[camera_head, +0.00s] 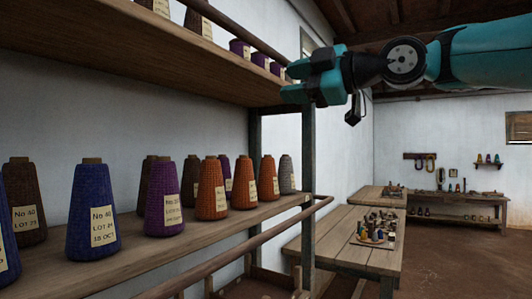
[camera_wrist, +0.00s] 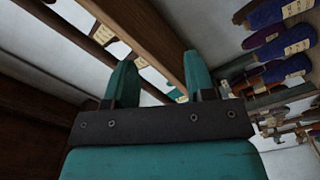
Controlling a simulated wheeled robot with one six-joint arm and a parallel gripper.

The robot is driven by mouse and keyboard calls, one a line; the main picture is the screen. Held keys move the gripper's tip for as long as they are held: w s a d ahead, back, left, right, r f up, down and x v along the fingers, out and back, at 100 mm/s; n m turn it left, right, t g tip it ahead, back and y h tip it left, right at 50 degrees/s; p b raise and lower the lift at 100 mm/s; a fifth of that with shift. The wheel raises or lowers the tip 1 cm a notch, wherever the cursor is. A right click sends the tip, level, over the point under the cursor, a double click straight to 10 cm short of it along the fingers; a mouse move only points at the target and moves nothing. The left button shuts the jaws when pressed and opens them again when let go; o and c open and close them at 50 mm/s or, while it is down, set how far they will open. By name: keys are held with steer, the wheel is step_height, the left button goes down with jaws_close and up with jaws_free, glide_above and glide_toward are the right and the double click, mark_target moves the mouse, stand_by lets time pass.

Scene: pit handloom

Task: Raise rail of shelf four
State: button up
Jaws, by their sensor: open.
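A wooden rail (camera_head: 240,27) runs along the front of the upper shelf (camera_head: 150,40), a little above its board. A second rail (camera_head: 255,243) runs along the front of the lower shelf (camera_head: 130,250). I cannot tell from any marking which one is shelf four. My teal gripper (camera_head: 292,82) is open at the far right end of the upper shelf, near its rail. In the wrist view, the open fingers of my gripper (camera_wrist: 158,72) point towards a thick wooden board (camera_wrist: 145,35), with a thinner bar (camera_wrist: 68,37) to its left. Nothing is clearly held between the fingers.
Labelled yarn cones, among them a blue cone (camera_head: 92,208) and an orange cone (camera_head: 211,190), stand on the lower shelf. Purple cones (camera_head: 240,48) stand above. A shelf post (camera_head: 308,165) stands below my gripper. A wooden table (camera_head: 350,250) stands right of the shelves; open floor lies beyond.

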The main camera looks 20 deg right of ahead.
steer(key=s+a+f+m+g+h+p, duration=0.1)
steer(key=a+f+m+g, duration=0.3)
steer(key=f, duration=0.9)
steer(key=shift+a+f+m+h, duration=0.2)
steer(key=shift+a+m+h, duration=0.1)
steer(key=shift+a+m, duration=0.75)
steer(key=shift+s+a, duration=0.1)
steer(key=shift+a, duration=0.05)
